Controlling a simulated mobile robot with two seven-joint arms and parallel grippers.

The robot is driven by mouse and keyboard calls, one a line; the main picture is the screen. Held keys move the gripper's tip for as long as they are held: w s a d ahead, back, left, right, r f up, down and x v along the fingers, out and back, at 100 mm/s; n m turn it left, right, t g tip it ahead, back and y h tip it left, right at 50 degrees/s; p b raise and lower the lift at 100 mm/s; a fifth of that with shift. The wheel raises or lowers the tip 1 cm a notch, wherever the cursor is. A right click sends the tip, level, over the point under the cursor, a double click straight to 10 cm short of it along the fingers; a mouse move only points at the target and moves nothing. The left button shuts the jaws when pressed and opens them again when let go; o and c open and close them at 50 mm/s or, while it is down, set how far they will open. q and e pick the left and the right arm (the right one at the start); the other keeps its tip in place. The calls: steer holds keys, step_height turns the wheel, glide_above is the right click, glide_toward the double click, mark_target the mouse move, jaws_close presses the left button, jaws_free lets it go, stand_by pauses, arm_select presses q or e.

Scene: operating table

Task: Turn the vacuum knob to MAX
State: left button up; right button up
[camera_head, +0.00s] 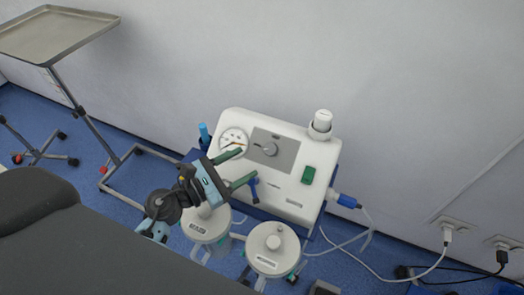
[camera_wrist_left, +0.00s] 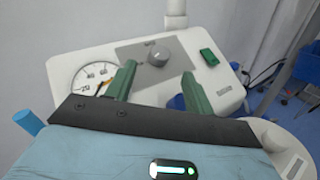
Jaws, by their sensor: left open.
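The vacuum knob (camera_head: 269,149) is a grey round dial on a grey plate on the front of the white suction unit (camera_head: 285,189). It also shows in the left wrist view (camera_wrist_left: 158,56), just beyond the fingertips and between their lines. My left gripper (camera_head: 246,166) is open, its two green fingers pointing at the panel, with the knob a little ahead and apart from them. In the left wrist view the gripper (camera_wrist_left: 160,72) shows empty. The knob's markings are too small to read. My right gripper is not in view.
A round gauge (camera_head: 233,141) sits left of the knob, and a green switch (camera_head: 308,175) sits to its right. Two lidded canisters (camera_head: 273,249) stand below the unit. A steel tray stand (camera_head: 52,36) is at the far left. Cables run along the wall at right.

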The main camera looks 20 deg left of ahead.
mark_target(269, 149)
arm_select(q)
steer(key=x, duration=0.5)
steer(key=shift+w+r+p, duration=0.1)
steer(key=shift+p, duration=0.3)
steer(key=shift+x, duration=0.9)
steer(key=c, duration=1)
steer(key=shift+o, duration=0.2)
steer(key=shift+m, duration=0.4)
